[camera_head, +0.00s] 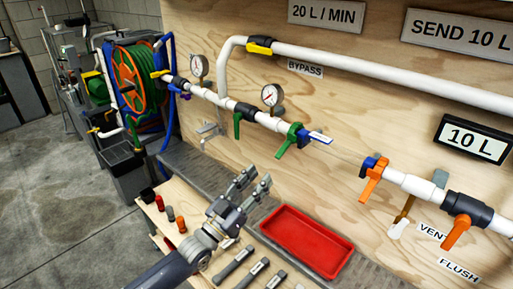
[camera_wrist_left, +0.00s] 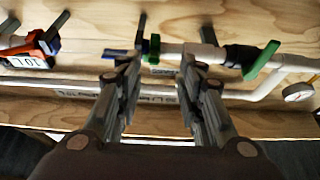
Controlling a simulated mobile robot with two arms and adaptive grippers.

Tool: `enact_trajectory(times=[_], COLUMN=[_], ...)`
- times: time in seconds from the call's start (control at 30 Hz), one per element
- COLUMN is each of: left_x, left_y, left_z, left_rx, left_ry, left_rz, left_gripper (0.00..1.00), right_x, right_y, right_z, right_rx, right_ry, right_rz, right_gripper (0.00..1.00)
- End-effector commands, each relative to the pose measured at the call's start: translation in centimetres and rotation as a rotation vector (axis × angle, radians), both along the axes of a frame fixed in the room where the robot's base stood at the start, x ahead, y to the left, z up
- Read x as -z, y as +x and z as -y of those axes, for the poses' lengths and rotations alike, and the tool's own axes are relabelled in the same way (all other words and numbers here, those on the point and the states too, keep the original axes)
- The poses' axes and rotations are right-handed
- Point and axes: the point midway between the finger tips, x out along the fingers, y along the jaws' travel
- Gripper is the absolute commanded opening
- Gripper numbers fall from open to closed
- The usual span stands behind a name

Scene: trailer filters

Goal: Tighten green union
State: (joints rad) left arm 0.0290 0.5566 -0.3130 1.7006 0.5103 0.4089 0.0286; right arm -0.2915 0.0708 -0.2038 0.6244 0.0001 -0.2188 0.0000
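The green union (camera_head: 295,133) sits on the white pipe at the middle of the panel, with a green handle (camera_head: 285,149) hanging below it. It also shows in the left wrist view (camera_wrist_left: 154,47), just beyond and between my fingertips. My left gripper (camera_head: 256,180) is below and left of the union, apart from it, with its fingers pointing up toward the panel. In the wrist view its two fingers (camera_wrist_left: 163,72) are spread with nothing between them. My right gripper is not in view.
An orange valve (camera_head: 371,181) is across the gap. Another green handle (camera_head: 237,123) and a gauge (camera_head: 271,96) are close left. A red tray (camera_head: 306,242) lies on the bench below.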

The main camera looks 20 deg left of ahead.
Motion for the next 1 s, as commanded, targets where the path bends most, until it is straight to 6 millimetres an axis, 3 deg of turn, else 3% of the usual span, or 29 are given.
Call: enact_trajectory(times=[0.17, 0.37, 0.7, 1.0], left_x=[-1.3, -2.7, -4.3, -4.5], left_y=[1.1, 4.2, 8.5, 9.3], left_z=[0.6, 1.6, 3.1, 3.5], left_rx=[0.005, 0.003, 0.003, 0.003], left_ry=[-0.006, -0.005, -0.003, -0.003], left_rz=[0.013, 0.012, 0.009, 0.008], left_gripper=[0.35, 0.35, 0.35, 0.35], right_x=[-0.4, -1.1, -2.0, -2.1], right_y=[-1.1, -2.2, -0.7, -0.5], right_z=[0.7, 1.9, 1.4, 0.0], right_rx=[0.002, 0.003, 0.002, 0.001], right_ry=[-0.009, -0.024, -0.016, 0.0], right_rz=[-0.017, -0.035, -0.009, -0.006], right_gripper=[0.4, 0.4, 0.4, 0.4])
